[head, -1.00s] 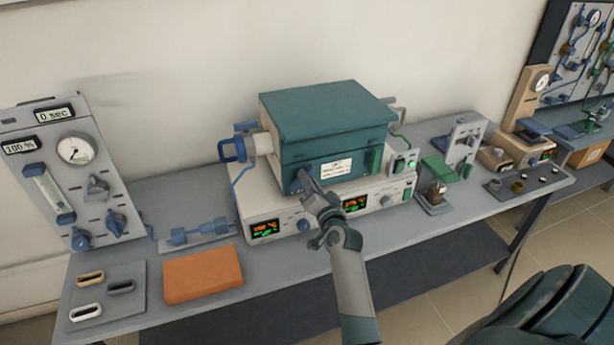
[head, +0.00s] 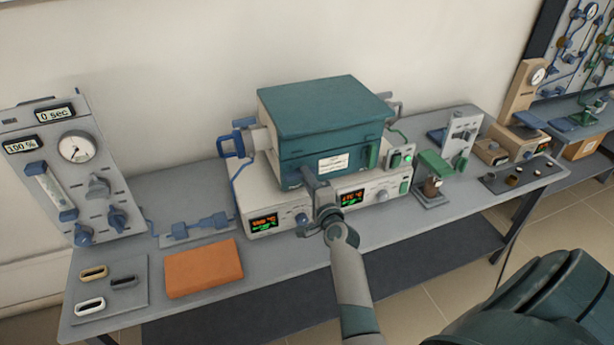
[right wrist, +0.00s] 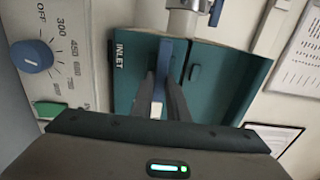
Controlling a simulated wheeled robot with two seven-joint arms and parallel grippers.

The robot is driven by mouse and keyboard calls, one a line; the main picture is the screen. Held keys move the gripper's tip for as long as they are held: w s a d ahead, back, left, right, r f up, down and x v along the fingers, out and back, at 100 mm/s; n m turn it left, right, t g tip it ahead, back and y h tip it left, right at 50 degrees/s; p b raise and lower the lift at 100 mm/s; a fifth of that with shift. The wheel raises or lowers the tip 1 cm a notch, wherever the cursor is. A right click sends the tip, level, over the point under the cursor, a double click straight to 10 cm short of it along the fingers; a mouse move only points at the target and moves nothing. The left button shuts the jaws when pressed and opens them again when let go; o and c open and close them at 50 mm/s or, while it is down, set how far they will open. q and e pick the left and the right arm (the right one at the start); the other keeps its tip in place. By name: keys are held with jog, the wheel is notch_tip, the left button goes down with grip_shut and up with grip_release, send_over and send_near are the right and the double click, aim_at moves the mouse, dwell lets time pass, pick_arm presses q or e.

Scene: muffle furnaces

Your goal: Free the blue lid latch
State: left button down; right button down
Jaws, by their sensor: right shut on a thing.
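The blue lid latch (right wrist: 165,62) shows in the right wrist view as an upright blue bar on the front of the teal furnace. My right gripper (right wrist: 164,88) has its two dark fingers on either side of the latch and is shut on it. In the head view, the right gripper (head: 309,177) reaches the lower left of the furnace front and hides most of the latch. The teal furnace (head: 325,108) has its lid down on top. My left gripper is not in view.
The furnace stands on a white control base (head: 262,222) with lit displays. An orange block (head: 203,267) lies on the bench to the left, near a gas panel (head: 62,170). A green-topped stand (head: 434,165) is to the right.

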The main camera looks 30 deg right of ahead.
dwell(0.4)
jog(key=c, duration=1.7)
grip_release()
jog(key=shift+s, duration=0.15)
jog(key=p+v, duration=0.2)
jog(key=v, duration=1.5)
